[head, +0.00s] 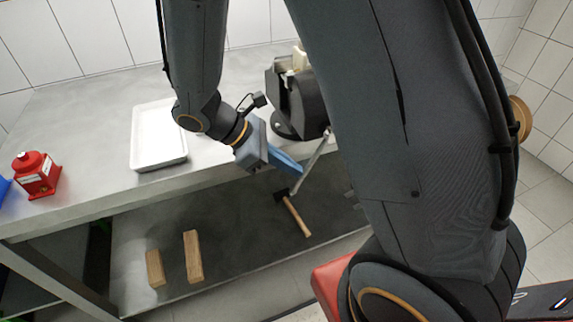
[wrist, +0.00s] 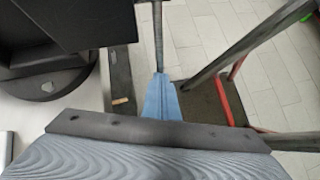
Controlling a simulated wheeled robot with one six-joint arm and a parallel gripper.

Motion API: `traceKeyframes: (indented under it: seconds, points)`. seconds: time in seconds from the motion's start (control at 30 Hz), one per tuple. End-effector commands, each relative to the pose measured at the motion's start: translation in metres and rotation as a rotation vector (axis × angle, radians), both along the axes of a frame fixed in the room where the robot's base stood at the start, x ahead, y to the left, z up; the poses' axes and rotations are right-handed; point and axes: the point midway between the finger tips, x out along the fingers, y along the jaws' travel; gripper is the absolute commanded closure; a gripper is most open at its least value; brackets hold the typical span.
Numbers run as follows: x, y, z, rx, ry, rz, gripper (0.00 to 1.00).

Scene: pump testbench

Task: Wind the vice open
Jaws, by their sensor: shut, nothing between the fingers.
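The dark vice (head: 304,107) stands on the bench, partly hidden behind my arm in the head view. Its dark body (wrist: 62,25) fills the upper left of the wrist view. A thin metal handle bar (head: 314,160) slants down from the vice in front of the bench edge. A metal rod, apparently this bar (wrist: 158,35), runs down to the fingertips in the wrist view. My gripper (head: 296,170) has blue fingers, shut and empty, just left of the bar. The fingers (wrist: 161,77) line up with the rod's lower end; I cannot tell whether they touch.
A white tray (head: 135,152) and a red container (head: 36,176) stand on the bench (head: 88,110) to the left. The lower shelf (head: 232,245) holds two wooden blocks (head: 193,256) and a hammer (head: 297,217). Bench top between tray and vice is clear.

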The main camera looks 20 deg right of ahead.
Motion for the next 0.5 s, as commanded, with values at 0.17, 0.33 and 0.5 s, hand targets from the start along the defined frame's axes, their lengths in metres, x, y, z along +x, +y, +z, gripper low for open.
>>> traceKeyframes:
  seconds: [0.17,0.33,0.5]
  points:
    - [0.000,-0.011,-0.016,-0.139,0.005,0.003,1.00]
    - [0.000,-0.025,-0.025,-0.278,0.006,0.003,1.00]
    - [0.000,-0.038,-0.029,-0.338,0.002,-0.001,1.00]
